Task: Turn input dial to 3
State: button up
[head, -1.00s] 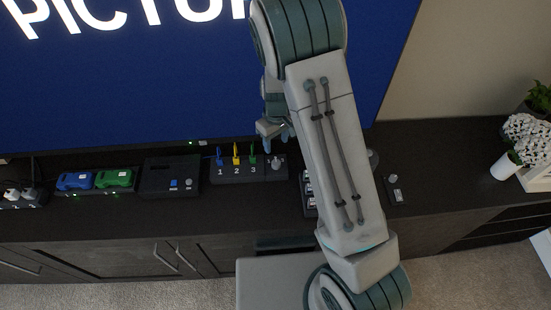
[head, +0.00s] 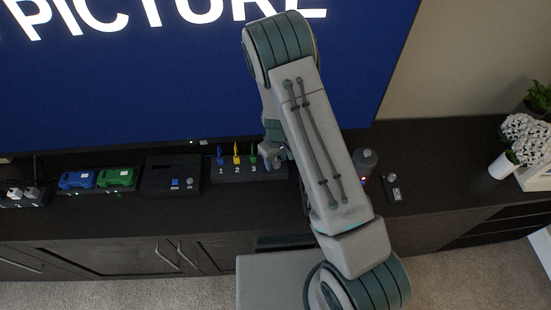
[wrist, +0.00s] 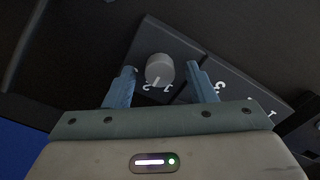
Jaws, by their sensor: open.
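The input dial (wrist: 160,68) is a round grey knob on the dark switch box (wrist: 238,84), with white numbers beside it in the wrist view. In the head view the switch box (head: 226,176) carries blue, yellow and green plugs above labels 1, 2 and 3. The dial is hidden or nearly hidden there behind my gripper (head: 273,158), over the box's right end. In the wrist view my gripper (wrist: 161,69) is open, one finger on each side of the dial. Gaps show between the fingers and the knob. I cannot tell which number the dial points to.
Left of the switch box are a black box (head: 160,180) with knobs and a dock with blue (head: 77,180) and green (head: 116,176) devices. The screen (head: 100,90) stands close behind.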

jog(key=c, duration=1)
jog(key=shift+o, duration=0.2)
jog(key=shift+m, duration=0.3)
jog(key=m+b, duration=0.2)
jog(key=m, duration=0.1)
jog(key=shift+f, duration=0.1)
jog(key=m+b, duration=0.1)
jog(key=m, duration=0.4)
jog(key=shift+m+b, duration=0.3)
jog(key=o, duration=1)
jog(key=shift+c, duration=0.2)
